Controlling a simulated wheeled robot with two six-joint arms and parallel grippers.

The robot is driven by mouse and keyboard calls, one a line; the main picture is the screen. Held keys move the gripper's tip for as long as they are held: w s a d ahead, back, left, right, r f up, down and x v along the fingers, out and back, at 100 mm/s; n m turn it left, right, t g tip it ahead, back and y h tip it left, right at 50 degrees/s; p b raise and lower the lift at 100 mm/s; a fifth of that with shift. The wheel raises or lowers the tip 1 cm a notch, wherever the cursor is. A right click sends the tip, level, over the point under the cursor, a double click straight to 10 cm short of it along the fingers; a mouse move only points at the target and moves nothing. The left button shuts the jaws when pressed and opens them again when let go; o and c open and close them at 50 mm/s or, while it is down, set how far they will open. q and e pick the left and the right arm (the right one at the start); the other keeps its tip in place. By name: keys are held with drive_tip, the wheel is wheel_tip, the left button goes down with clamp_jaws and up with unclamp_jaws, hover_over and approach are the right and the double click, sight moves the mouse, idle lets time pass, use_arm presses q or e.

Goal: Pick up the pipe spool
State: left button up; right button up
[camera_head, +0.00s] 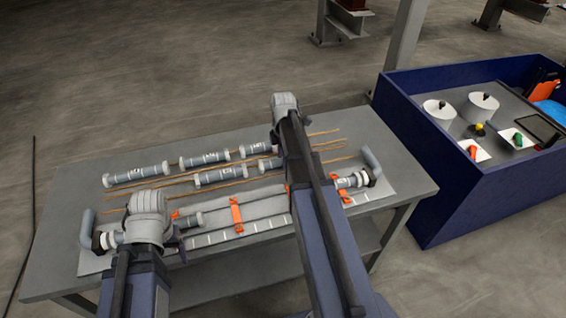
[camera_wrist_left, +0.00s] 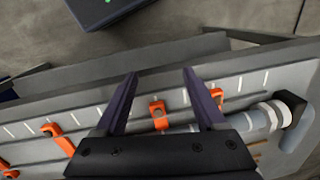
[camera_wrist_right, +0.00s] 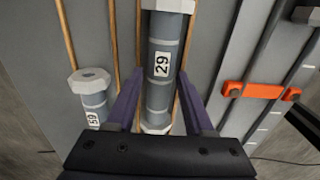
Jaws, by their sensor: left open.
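Several grey pipe spools with white flanges lie on the table (camera_head: 75,215), such as one at the left (camera_head: 136,175) and one in the front row (camera_head: 220,177). In the right wrist view a spool labelled 29 (camera_wrist_right: 162,65) runs between the spread fingers of my open right gripper (camera_wrist_right: 161,75); I cannot tell whether they touch it. A spool labelled 59 (camera_wrist_right: 92,98) lies to its left. My left gripper (camera_wrist_left: 160,75) is open and empty over the jig, with a spool (camera_wrist_left: 260,118) to its right. My right arm hides part of the table in the head view.
The jig has orange clamps (camera_head: 236,214) and a marked strip along the near edge. Thin brown rods (camera_head: 322,133) lie among the spools. A blue-walled bin (camera_head: 455,165) with white cylinders and small coloured parts stands at the right.

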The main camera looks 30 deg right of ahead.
clamp_jaws()
idle(0.5)
